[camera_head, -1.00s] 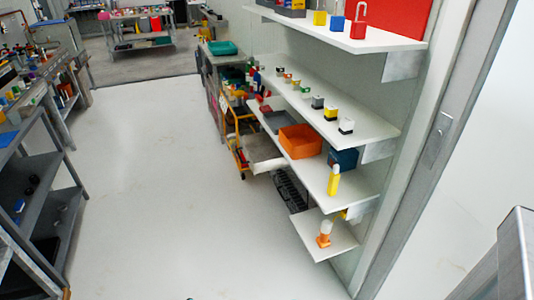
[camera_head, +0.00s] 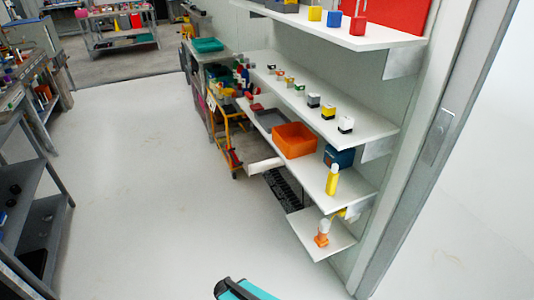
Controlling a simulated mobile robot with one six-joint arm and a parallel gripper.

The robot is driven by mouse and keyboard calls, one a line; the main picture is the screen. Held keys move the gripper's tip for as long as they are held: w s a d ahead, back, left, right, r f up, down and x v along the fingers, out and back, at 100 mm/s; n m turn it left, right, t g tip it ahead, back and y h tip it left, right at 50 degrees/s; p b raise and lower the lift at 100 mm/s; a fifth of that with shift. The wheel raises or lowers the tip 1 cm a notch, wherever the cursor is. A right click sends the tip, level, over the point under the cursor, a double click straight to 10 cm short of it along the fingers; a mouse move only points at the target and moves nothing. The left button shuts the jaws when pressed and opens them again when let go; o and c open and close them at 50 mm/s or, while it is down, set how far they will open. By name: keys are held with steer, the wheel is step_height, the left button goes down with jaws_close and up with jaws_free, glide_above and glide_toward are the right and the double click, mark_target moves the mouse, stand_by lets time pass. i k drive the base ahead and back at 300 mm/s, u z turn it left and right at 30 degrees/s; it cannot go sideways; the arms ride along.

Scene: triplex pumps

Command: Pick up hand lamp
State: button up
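I cannot tell for certain which thing is the hand lamp. An orange item with a white top (camera_head: 322,233) stands upright on the lowest white shelf at the lower right. A yellow item with a pale top (camera_head: 332,180) stands upright near the front end of the shelf above it. Both are too small to make out in detail. A teal and black thing (camera_head: 243,290) shows at the bottom edge, mostly cut off, and I cannot tell what it is. My gripper is not recognisable in view.
White wall shelves (camera_head: 352,212) stand at the right, with an orange bin (camera_head: 293,140), small blocks and a blue item (camera_head: 338,156). A yellow cart (camera_head: 226,125) is behind them. Grey racks (camera_head: 45,235) stand at the left. The pale floor (camera_head: 140,180) between is clear.

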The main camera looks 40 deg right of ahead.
mark_target(322, 240)
steer(key=z, duration=0.7)
steer(key=k, duration=0.95)
steer(key=i, duration=0.75)
